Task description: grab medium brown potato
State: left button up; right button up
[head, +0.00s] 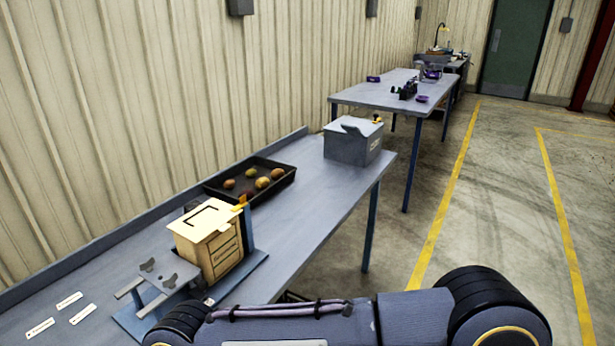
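Several potatoes lie in a black tray (222,198) on the near grey table. A dark reddish one is hard to make out near the front. From this distance I cannot tell which is the medium one. Neither of my grippers shows; only a link of my own arm crosses the bottom of the head view.
A cream box (208,240) on a blue stand is in front of the tray. A grey box (353,145) stands at the table's far right end. Paper labels (69,301) lie at the lower left. A second table (385,92) stands behind; the floor at right is open.

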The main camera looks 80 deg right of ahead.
aim_at(277, 174)
jog(key=z, duration=2.65)
jog(key=i+l+u, duration=0.1)
jog(key=u, duration=0.9)
jog(key=i+l+u, duration=0.1)
jog(key=l+u, duration=0.25)
jog(key=l, duration=0.15)
jog(key=l+u, duration=0.65)
jog(key=l, duration=0.85)
jog(key=k+l+u, duration=0.1)
jog(key=l, duration=0.4)
jog(key=k+l, duration=0.1)
jog(key=l, duration=0.35)
jog(key=k+l+u, duration=0.15)
jog(key=l, duration=0.85)
jog(key=k+l+u, duration=0.1)
jog(key=l, duration=0.35)
jog(key=i+l, duration=0.35)
jog(key=l, duration=0.1)
